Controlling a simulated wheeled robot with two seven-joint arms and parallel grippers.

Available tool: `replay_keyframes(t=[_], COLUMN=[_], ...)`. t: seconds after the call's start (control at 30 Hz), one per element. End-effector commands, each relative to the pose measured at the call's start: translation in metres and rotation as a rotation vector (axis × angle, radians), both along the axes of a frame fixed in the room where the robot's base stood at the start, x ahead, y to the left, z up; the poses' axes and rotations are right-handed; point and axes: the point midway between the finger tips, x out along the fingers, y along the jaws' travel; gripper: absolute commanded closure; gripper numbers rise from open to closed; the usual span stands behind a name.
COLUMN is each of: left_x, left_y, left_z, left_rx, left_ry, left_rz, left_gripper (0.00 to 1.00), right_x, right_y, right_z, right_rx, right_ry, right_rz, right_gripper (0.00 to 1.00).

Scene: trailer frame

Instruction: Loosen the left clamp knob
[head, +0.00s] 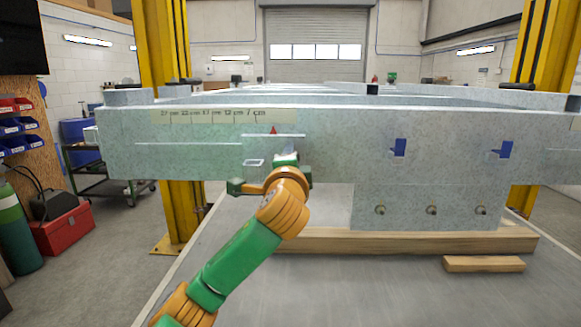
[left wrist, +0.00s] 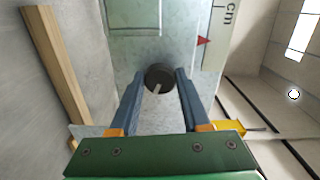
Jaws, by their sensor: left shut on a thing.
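The left clamp knob (left wrist: 153,74) is a dark round knob with a pale line on its face, on the grey metal frame face in the left wrist view. My left gripper (left wrist: 160,90) has its two blue fingers on either side of the knob, shut on it. In the head view my left gripper (head: 290,158) reaches up to the front face of the trailer frame (head: 340,150), below a red pointer (head: 273,130); there the gripper hides the knob. The pointer also shows in the left wrist view (left wrist: 203,41). My right gripper is in neither view.
A scale strip (head: 210,115) runs along the frame's upper left. Blue parts (head: 398,148) sit in slots to the right. Several bolts (head: 431,210) line the lower plate. A wooden beam (head: 330,242) lies beneath, with a shorter block (head: 484,264) in front. Yellow posts (head: 165,45) stand behind.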

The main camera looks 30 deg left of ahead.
Motion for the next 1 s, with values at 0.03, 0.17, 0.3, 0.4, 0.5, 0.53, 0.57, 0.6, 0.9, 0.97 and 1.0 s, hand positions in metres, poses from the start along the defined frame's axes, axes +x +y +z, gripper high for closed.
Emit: replay_keyframes(t=[0.03,0.17,0.3,0.4,0.5,0.53,0.57,0.6,0.9,0.97,1.0], left_x=[0.001,0.001,0.001,0.001,0.001,0.001,0.001,0.001,0.001,0.001,0.001], left_y=[-0.001,-0.001,-0.001,-0.001,-0.002,-0.001,-0.001,-0.001,-0.001,-0.001,-0.001], left_z=[-0.006,-0.006,-0.006,-0.006,-0.006,-0.006,-0.006,-0.006,-0.006,-0.006,-0.005], left_rx=[-0.041,-0.145,-0.259,-0.341,-0.418,-0.441,-0.463,-0.492,-0.666,-0.69,-0.705], left_ry=[-0.014,-0.079,-0.147,-0.196,-0.244,-0.258,-0.271,-0.288,-0.394,-0.409,-0.419], left_rz=[-0.002,-0.002,-0.001,-0.001,-0.002,-0.002,-0.001,0.0,0.002,0.002,0.002], left_gripper=[1.0,1.0,1.0,1.0,1.0,1.0,1.0,1.0,1.0,1.0,1.0], right_x=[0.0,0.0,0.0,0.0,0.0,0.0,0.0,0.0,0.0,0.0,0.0], right_y=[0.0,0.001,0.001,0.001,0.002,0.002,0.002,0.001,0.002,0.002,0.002], right_z=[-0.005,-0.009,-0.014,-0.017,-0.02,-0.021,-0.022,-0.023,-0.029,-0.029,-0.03], right_rx=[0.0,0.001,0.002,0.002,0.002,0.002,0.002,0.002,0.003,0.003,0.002], right_ry=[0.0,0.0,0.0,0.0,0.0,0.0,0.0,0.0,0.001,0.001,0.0], right_rz=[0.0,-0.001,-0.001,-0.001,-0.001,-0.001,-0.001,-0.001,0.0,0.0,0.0], right_gripper=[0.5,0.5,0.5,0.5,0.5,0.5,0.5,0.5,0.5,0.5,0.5])
